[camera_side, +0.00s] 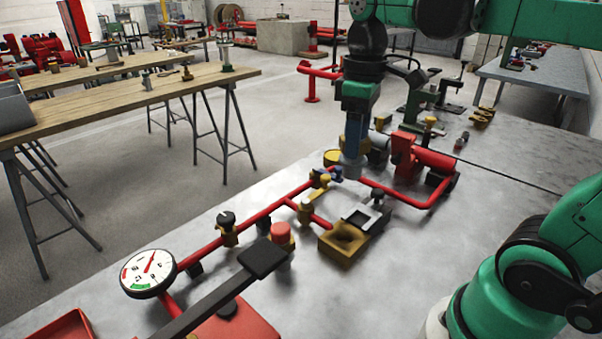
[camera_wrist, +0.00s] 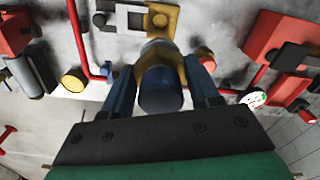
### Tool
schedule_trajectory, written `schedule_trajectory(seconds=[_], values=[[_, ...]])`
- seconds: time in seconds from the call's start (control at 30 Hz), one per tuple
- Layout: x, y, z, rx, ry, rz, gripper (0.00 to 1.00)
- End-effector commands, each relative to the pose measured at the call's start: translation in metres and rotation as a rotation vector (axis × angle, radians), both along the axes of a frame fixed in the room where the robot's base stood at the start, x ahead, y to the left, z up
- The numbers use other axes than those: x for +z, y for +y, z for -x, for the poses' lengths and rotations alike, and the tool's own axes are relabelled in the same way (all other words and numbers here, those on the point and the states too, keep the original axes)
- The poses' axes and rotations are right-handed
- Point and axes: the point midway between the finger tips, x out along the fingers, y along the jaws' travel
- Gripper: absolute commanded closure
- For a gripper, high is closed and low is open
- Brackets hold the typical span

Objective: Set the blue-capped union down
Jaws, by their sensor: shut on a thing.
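My gripper (camera_side: 352,168) points down over the grey bench, close to the red pipework. In the wrist view, its two blue fingers (camera_wrist: 159,72) are shut on the blue-capped union (camera_wrist: 161,92), one on each side. The dark blue cap faces the wrist camera. The brass-yellow body (camera_wrist: 157,54) shows beyond the cap. In the side view the fingers largely hide the union. A small blue part and brass fittings (camera_side: 321,181) show beside the fingertips. I cannot tell whether the union touches the pipework or bench.
A brass open-topped box (camera_side: 345,241) and a grey plate (camera_side: 366,217) stand just in front. A red pump (camera_side: 430,162) is to the right. The red pipe (camera_side: 266,213) runs toward a round gauge (camera_side: 148,273). The bench at the right front (camera_side: 470,225) is clear.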

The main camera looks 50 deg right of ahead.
Motion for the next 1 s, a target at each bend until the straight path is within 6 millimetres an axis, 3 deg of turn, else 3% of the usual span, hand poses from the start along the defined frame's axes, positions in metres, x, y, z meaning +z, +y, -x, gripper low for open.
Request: schedule_trajectory(seconds=[0.1,0.27,0.43,0.7,0.87,1.0], values=[[0.019,0.000,0.000,0.000,0.000,0.000,1.00],[0.035,0.001,0.000,0.002,0.000,0.000,1.00],[0.043,0.024,0.005,0.049,-0.002,-0.001,1.00],[0.043,0.086,0.033,0.179,-0.007,-0.001,1.00],[0.039,0.101,0.045,0.216,-0.008,-0.002,1.00],[0.019,0.104,0.047,0.220,-0.009,-0.003,1.00]])
